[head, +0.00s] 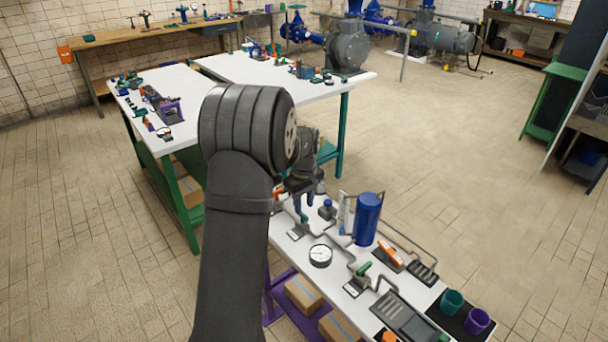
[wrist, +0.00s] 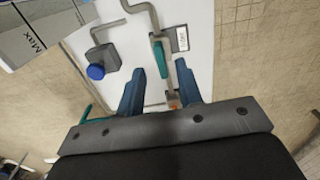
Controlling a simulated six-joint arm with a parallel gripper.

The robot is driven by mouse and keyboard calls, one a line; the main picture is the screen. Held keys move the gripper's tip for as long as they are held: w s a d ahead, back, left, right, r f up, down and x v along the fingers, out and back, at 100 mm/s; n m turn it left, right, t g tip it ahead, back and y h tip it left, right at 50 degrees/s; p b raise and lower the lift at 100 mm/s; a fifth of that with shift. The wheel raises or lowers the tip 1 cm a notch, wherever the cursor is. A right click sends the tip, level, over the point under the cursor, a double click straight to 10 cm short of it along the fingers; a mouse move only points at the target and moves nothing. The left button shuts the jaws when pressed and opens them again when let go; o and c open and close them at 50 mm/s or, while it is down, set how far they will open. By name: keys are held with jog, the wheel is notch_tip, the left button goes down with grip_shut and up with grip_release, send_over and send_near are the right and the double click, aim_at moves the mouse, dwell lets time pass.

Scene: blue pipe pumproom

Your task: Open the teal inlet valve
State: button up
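The teal inlet valve handle (wrist: 161,58) is a slim bar on a grey pipe in the wrist view, lying roughly in line with the pipe run. My gripper (wrist: 160,82) is open, with one blue finger on each side of the handle's near end. I see a gap on both sides, and I cannot tell the height between fingertips and handle. In the head view my gripper (head: 304,204) hangs over the far end of the white bench, mostly behind my arm. A small teal part (head: 304,218) shows just below it.
A blue knob on a grey block (wrist: 95,72) stands left of the handle. A label plate (wrist: 181,38) lies at its right. In the head view, a blue tank (head: 367,218), a gauge (head: 320,255), an orange lever (head: 390,253) and a green handle (head: 363,268) crowd the bench.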

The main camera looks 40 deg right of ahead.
aim_at(304, 214)
notch_tip(304, 214, up, 14)
dwell(0.3)
dwell(0.4)
notch_tip(304, 214, down, 18)
jog(key=shift+r, duration=0.25)
dwell(0.3)
